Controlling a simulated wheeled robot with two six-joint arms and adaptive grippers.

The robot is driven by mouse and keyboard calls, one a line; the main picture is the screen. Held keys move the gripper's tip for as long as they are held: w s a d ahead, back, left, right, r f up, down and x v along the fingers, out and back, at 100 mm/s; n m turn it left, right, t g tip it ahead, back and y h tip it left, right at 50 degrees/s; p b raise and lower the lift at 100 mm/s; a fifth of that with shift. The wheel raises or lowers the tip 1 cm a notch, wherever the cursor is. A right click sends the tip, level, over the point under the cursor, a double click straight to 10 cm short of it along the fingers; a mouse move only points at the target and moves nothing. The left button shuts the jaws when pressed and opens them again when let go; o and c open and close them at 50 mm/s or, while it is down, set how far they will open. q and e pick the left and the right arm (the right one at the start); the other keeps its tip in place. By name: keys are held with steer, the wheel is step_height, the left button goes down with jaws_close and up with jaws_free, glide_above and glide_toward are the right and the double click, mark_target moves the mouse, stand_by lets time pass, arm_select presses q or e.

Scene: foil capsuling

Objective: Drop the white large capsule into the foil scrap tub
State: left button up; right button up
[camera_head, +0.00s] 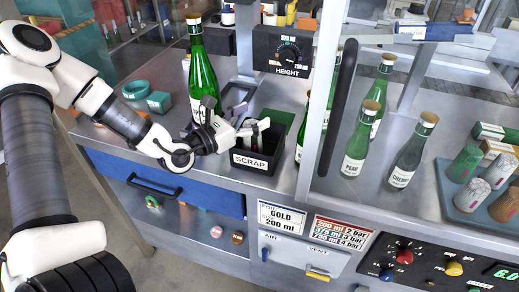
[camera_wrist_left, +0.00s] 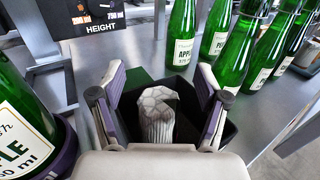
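The foil scrap tub (camera_head: 258,163) is a black open box labelled SCRAP on the steel bench; its dark inside also shows in the left wrist view (camera_wrist_left: 230,135). My left gripper (camera_head: 255,122) is over the tub, its fingers spread wide. The white large capsule (camera_wrist_left: 158,115), pale with a grey crackle pattern, shows between the fingers in the left wrist view (camera_wrist_left: 160,85), with a gap on each side. It appears within the tub's outline; I cannot tell whether it rests on the bottom. My right gripper is not in view.
A green bottle (camera_head: 203,75) stands just left of the tub. Several green bottles (camera_head: 362,140) stand to the right, past an upright post (camera_head: 318,100). A tray (camera_head: 447,185) of capsules is at far right. The height dial box (camera_head: 283,52) is behind the tub.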

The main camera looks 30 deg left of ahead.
arm_select(q)
step_height(320, 180, up, 10)
stand_by(0.6)
steer(key=shift+w, duration=0.1)
steer(key=shift+f, duration=0.1)
